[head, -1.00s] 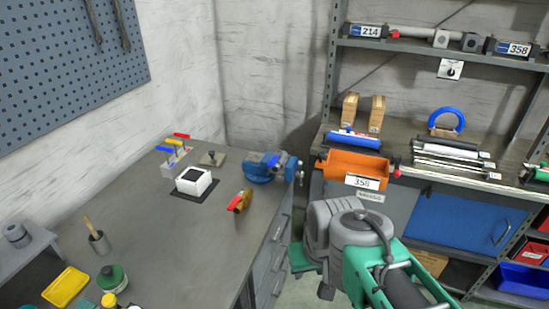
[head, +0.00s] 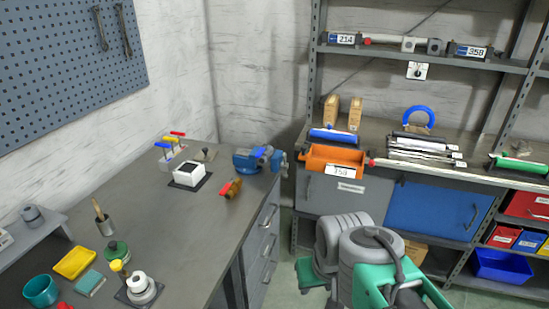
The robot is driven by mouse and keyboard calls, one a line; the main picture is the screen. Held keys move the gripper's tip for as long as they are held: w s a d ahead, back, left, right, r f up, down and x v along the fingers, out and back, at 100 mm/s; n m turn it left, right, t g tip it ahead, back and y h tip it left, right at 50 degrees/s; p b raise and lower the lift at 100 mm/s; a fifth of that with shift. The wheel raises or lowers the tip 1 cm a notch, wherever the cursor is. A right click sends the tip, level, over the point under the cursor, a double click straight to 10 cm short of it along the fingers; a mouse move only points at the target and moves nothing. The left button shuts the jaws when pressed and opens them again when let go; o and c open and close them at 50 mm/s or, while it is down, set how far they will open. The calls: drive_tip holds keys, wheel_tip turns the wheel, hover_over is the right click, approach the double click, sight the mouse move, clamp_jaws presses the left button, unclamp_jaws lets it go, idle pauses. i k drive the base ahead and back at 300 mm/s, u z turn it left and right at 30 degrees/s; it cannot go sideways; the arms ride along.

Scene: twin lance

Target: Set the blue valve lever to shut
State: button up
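A small light valve block (head: 168,164) stands at the back left of the grey workbench (head: 165,225). It carries a blue lever (head: 162,146), a yellow lever (head: 168,139) and a red lever (head: 178,133). The blue lever is the nearest of the three and looks roughly level in the picture; its exact setting is too small to read. My arm shows at the lower right, off the bench's right side and well away from the block. My gripper's fingers are not visible.
A white box on a dark mat (head: 190,175), a brass piece with a red handle (head: 231,187) and a blue vise (head: 258,160) stand near the block. Jars, a yellow tray (head: 75,263) and a teal cup (head: 40,291) crowd the front left. The bench's middle is clear.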

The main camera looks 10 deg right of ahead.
sight(260, 152)
drive_tip(key=z, duration=0.5)
drive_tip(key=i, duration=0.7)
drive_tip(key=u, duration=2.45)
